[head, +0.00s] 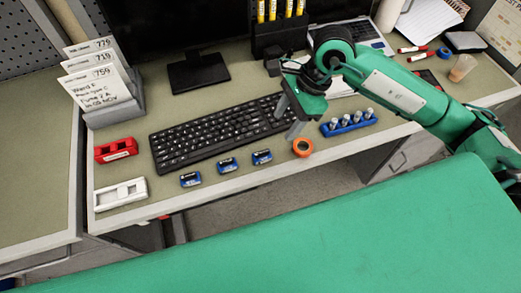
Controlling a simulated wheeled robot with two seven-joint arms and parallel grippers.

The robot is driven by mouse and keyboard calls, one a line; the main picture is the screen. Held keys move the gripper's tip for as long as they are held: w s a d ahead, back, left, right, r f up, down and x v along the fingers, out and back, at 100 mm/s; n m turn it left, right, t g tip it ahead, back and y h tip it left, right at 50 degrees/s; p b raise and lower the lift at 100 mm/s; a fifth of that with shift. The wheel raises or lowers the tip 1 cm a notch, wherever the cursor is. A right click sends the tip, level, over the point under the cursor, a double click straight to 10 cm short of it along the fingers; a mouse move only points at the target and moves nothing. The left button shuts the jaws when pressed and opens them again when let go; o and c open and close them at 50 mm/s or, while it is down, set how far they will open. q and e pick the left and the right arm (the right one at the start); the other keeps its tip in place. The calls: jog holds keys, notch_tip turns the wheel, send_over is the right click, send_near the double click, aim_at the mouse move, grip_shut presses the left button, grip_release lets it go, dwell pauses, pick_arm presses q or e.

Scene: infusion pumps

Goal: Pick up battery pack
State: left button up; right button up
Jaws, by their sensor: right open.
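Three small dark-blue blocks with pale labels, which look like battery packs, lie in a row near the desk's front edge: a left one (190,179), a middle one (228,165) and a right one (262,157). My right gripper (289,118) is open and empty, with its fingers pointing down over the right end of the black keyboard (205,135). It is behind and to the right of the right block, apart from it. Whether its fingertips touch the keyboard or desk I cannot tell. My left gripper is not in view.
An orange tape roll (302,147) and a blue rack (348,124) of small vials stand close right of the gripper. A red holder (116,150) and a white holder (120,193) lie at left, before a card stand (120,108). A monitor base (198,72) stands behind.

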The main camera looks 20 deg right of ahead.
aim_at(263, 152)
jog(key=p+x, duration=0.2)
jog(key=x, duration=0.6)
jog(key=shift+s, duration=0.1)
jog(key=shift+a+f, duration=0.2)
jog(key=shift+f, duration=0.15)
jog(key=p+x, duration=0.2)
jog(key=x, duration=0.2)
jog(key=shift+a+f, duration=0.1)
jog(key=shift+a, duration=0.15)
jog(key=shift+f, duration=0.2)
jog(key=c, duration=1.1)
jog(key=shift+w+r, duration=0.1)
jog(key=shift+w, duration=0.1)
notch_tip(263, 152, up, 20)
jog(key=b, duration=0.4)
